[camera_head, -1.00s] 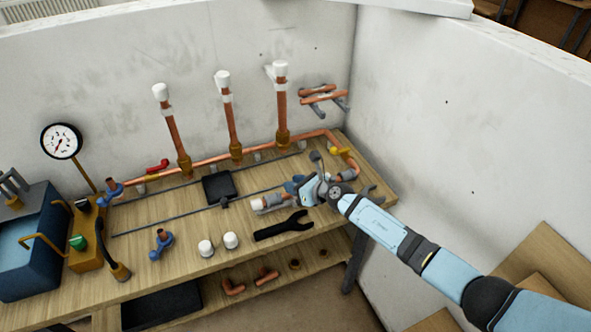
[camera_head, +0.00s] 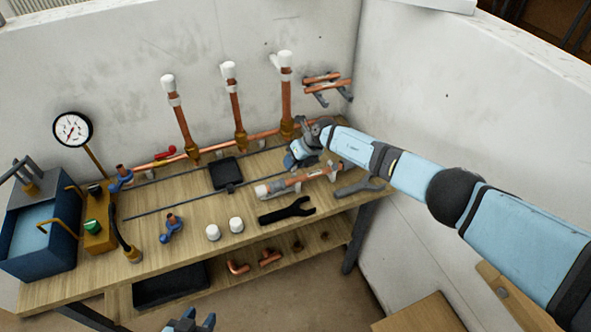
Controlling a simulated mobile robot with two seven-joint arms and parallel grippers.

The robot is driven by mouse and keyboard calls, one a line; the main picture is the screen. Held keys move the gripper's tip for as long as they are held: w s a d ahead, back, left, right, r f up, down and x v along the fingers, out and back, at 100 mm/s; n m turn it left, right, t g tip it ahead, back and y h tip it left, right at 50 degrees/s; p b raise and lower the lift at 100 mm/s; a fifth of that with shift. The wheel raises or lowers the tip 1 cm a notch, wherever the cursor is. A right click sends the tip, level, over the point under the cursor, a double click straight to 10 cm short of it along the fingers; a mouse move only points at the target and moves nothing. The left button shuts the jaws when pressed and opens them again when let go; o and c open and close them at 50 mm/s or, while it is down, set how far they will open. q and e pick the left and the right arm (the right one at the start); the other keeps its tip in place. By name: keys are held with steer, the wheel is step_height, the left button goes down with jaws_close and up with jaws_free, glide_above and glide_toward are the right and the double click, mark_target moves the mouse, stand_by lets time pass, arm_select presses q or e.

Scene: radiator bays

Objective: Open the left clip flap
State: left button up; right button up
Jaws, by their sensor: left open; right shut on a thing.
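A short copper pipe (camera_head: 306,181) with a white end lies on the bench. It has a pale grey clip (camera_head: 276,188) near its left end and another grey fitting (camera_head: 334,172) near its right end. I cannot tell whether the left clip's flap is up or down. My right gripper (camera_head: 291,161) is just behind this pipe, in front of the long copper pipe run. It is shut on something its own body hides. My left gripper (camera_head: 196,322) is open at the bottom edge, in front of the bench, mostly out of frame.
Three upright copper pipes (camera_head: 236,115) with white caps stand along the wall. A black wrench (camera_head: 287,211), white caps (camera_head: 225,228) and a black pad (camera_head: 225,172) lie on the bench. A gauge (camera_head: 73,129) and blue tank (camera_head: 40,240) are at left.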

steer(key=b, duration=0.1)
steer(key=f+g+b, duration=0.1)
steer(key=b, duration=0.1)
steer(key=shift+w+a+g+h+b, duration=0.25)
steer(key=shift+a+g+h+b, duration=0.05)
steer(key=shift+w+r+m+g+b, duration=0.15)
steer(key=shift+r+m+g+b, duration=0.2)
steer(key=shift+b, duration=0.6)
steer(key=shift+a, duration=0.1)
steer(key=o, duration=0.7)
steer(key=shift+w, duration=0.1)
